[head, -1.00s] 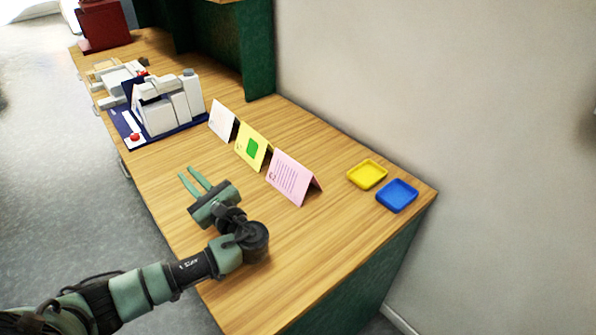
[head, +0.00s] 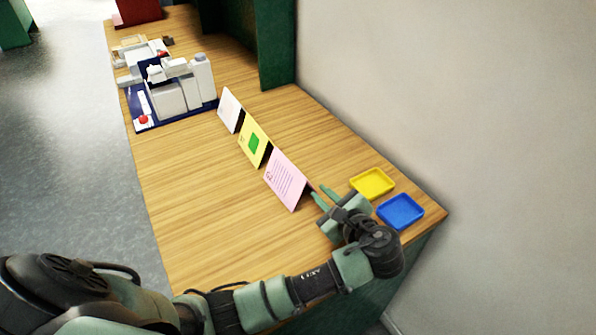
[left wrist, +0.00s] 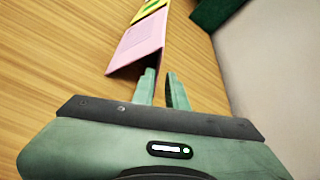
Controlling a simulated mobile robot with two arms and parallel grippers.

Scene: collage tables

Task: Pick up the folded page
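My left gripper (head: 322,194) is open at the right end of the pink page, low over the table. In the left wrist view, its two fingers (left wrist: 161,84) are apart and point at the near end of the pink page (left wrist: 138,43). The left finger overlaps that end; I cannot tell whether it touches. My right gripper is not in view.
A yellow tray (head: 372,183) and a blue tray (head: 401,212) lie close to the right of my gripper. A white machine on a blue base (head: 172,93) stands farther back. The wooden table (head: 200,205) is clear left of the pages. A wall borders the right.

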